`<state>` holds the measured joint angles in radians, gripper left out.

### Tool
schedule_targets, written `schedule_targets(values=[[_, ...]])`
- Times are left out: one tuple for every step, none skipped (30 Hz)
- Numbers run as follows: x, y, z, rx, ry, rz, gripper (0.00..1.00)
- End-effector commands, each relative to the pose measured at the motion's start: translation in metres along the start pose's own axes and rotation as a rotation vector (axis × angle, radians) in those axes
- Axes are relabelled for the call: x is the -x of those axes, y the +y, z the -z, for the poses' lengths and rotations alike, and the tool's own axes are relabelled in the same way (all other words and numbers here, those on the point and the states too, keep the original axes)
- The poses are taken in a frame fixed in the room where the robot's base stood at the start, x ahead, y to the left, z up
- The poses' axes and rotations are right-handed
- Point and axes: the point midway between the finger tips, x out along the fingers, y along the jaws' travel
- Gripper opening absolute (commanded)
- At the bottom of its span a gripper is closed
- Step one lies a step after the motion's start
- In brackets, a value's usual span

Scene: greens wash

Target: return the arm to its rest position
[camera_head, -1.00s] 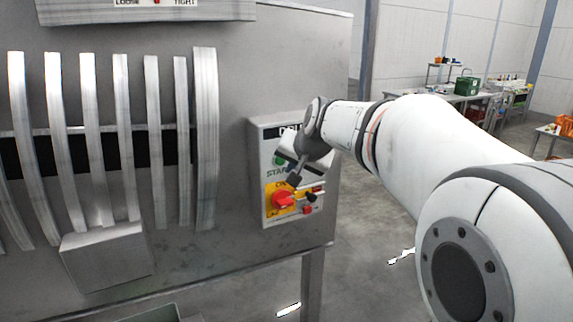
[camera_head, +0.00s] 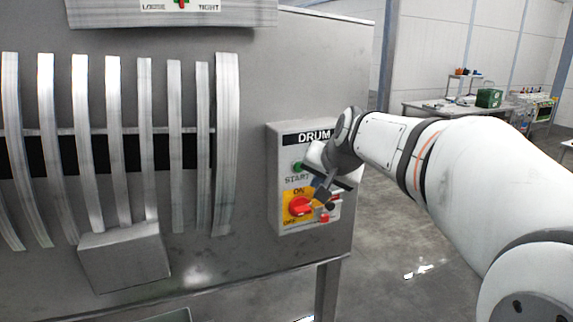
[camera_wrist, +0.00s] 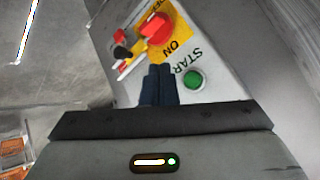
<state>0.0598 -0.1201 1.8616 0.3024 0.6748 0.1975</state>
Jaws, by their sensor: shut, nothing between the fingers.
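My gripper (camera_head: 327,198) is in front of the drum control box (camera_head: 290,137) in the head view, apparently close to its face. In the wrist view its two dark fingers (camera_wrist: 158,86) are together, with nothing between them. Whether the fingers touch the box cannot be told.
The metal machine (camera_head: 250,130) with curved slats fills the left side. A block-shaped housing (camera_head: 125,258) juts out low on its front. Open floor (camera_head: 400,250) lies to the right. A workbench (camera_head: 440,108) with a green crate (camera_head: 488,98) stands far back.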

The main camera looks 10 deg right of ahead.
Motion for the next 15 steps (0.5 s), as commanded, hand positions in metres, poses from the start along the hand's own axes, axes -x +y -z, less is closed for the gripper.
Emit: schedule_targets(values=[[0.003,0.006,-0.015,0.021,-0.022,-0.014,0.00],[0.006,0.011,-0.027,0.040,-0.039,-0.026,0.00],[0.009,0.019,-0.046,0.069,-0.069,-0.046,0.00],[0.012,0.027,-0.062,0.095,-0.093,-0.063,0.00],[0.016,0.035,-0.080,0.123,-0.121,-0.080,0.00],[0.020,0.048,-0.104,0.161,-0.159,-0.104,0.00],[0.024,0.057,-0.123,0.191,-0.189,-0.123,0.00],[0.027,0.067,-0.141,0.219,-0.217,-0.140,0.00],[0.032,0.079,-0.163,0.256,-0.255,-0.161,0.00],[0.035,0.088,-0.179,0.282,-0.281,-0.176,0.00],[0.038,0.097,-0.194,0.307,-0.306,-0.190,0.00],[0.042,0.107,-0.212,0.336,-0.336,-0.206,0.00],[0.044,0.114,-0.224,0.356,-0.358,-0.218,0.00],[0.046,0.121,-0.235,0.373,-0.376,-0.227,0.00],[0.049,0.128,-0.246,0.393,-0.396,-0.238,0.00]])
